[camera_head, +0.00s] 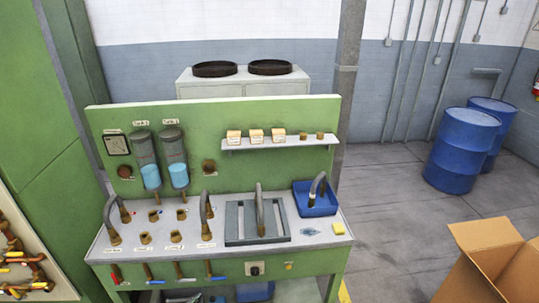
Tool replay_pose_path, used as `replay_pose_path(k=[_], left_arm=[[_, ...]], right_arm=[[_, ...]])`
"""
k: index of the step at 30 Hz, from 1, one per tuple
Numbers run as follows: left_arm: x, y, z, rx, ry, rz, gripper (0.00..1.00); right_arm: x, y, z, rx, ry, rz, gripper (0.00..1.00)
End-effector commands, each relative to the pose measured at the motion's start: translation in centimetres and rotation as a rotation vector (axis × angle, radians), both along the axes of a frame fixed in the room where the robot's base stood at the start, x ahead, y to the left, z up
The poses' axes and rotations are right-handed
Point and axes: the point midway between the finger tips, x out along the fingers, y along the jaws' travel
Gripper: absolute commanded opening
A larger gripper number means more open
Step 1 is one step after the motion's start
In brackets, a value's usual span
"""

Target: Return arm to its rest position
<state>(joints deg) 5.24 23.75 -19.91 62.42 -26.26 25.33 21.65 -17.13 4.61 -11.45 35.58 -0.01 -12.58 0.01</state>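Neither of my arms nor grippers shows in the head view. The green workbench (220,261) stands in front of me with a grey top. Curved grey hoses rise from it at the left (113,218), at the middle left (206,218), over a dark grey tray and in a blue bin (328,206). The dark grey tray (232,222) is set in the top right of centre. Two cylinders with blue contents (146,160) (174,158) hang on the back panel.
A shelf (277,144) on the panel holds small boxes. An open cardboard box (490,262) stands at the lower right. Blue barrels (460,150) stand behind. Grey floor (390,215) is clear between them.

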Motion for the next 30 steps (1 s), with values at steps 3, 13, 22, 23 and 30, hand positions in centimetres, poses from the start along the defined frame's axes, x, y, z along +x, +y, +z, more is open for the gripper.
replay_pose_path(k=[3,13,22,23,30], left_arm=[[-3.7,3.1,-7.9,0.007,0.14,0.131,0.38],[-18.7,8.6,-25.8,0.05,0.523,0.406,0.38],[-37.2,9.2,-37.4,0.089,0.893,0.572,0.38],[-39.2,9.0,-38.3,0.094,0.93,0.584,0.38],[-53.1,7.0,-42.7,0.111,1.187,0.653,0.38]], right_arm=[[-0.1,0.0,-0.4,0.0,0.001,0.0,0.38],[-0.2,0.0,-1.2,0.001,0.003,0.0,0.38],[-0.3,0.1,-1.8,0.0,0.006,0.0,0.38],[-0.4,0.0,-1.9,0.0,0.006,0.0,0.38],[-0.5,0.1,-2.3,0.001,0.008,0.0,0.38]])
